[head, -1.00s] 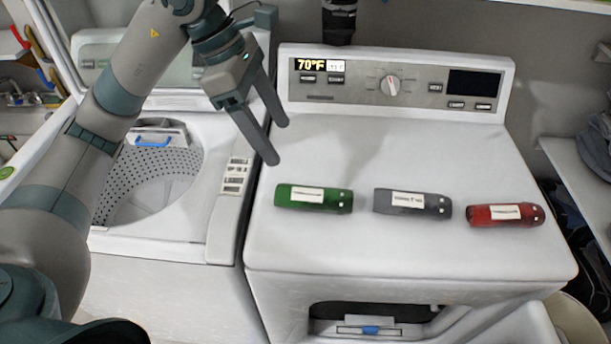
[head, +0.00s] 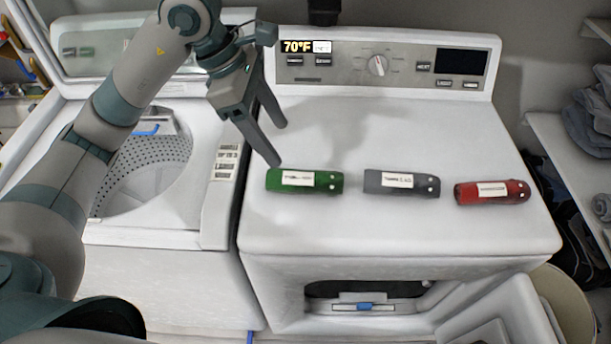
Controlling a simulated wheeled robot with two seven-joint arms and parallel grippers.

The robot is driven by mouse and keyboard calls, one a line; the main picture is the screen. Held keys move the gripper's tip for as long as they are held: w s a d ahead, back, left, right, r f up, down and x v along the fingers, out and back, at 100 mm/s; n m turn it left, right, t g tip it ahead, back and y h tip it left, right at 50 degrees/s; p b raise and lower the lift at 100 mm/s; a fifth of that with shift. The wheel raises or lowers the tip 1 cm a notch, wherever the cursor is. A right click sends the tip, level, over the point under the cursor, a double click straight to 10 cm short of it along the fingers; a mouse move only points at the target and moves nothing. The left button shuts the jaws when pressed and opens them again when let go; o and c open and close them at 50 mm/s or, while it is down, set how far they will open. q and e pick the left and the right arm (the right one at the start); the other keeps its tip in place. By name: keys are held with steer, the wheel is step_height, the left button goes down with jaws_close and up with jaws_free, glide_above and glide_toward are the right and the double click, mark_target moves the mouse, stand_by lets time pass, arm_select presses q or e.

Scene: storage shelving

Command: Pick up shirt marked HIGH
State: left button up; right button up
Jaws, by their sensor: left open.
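No loose shirt marked HIGH can be made out. Three rolled, labelled bundles lie in a row on the white dryer top: a green one (head: 304,181), a grey one (head: 401,184) and a red one (head: 492,191). Each has a white label with print too small to read. My left gripper (head: 278,143) is open and empty, fingers pointing down, over the dryer's left part. In the picture one fingertip is just above the green bundle's upper left edge; whether it touches cannot be told. My right gripper is not in view.
The dryer's control panel (head: 385,66) rises behind the bundles. The open washer (head: 210,225) stands at left. The dryer's front door (head: 500,318) hangs open. A shelf (head: 570,165) with folded dark clothes is at right, a round bin (head: 566,300) below it.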

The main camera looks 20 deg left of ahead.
mark_target(301, 173)
arm_select(q)
steer(key=x, duration=0.2)
steer(key=shift+d+f+p, duration=0.15)
steer(key=shift+f+p, duration=0.2)
steer(key=shift+p, duration=0.05)
steer(key=p+x, duration=0.1)
steer(key=x, duration=0.2)
steer(key=shift+d+f, duration=0.1)
steer(key=shift+f, duration=0.1)
steer(key=shift+w+d+f, duration=0.15)
steer(key=shift+f, duration=0.4)
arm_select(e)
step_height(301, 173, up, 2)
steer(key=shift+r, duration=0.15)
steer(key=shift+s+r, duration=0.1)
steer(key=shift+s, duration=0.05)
arm_select(q)
steer(key=shift+w+d+f+p, duration=0.1)
steer(key=shift+d+f+p, duration=0.3)
steer(key=shift+p, duration=0.3)
steer(key=p+x, duration=0.1)
steer(key=x, duration=0.2)
steer(key=shift+w+d+f+p, duration=0.1)
steer(key=shift+f+p, duration=0.25)
steer(key=shift+f, duration=0.2)
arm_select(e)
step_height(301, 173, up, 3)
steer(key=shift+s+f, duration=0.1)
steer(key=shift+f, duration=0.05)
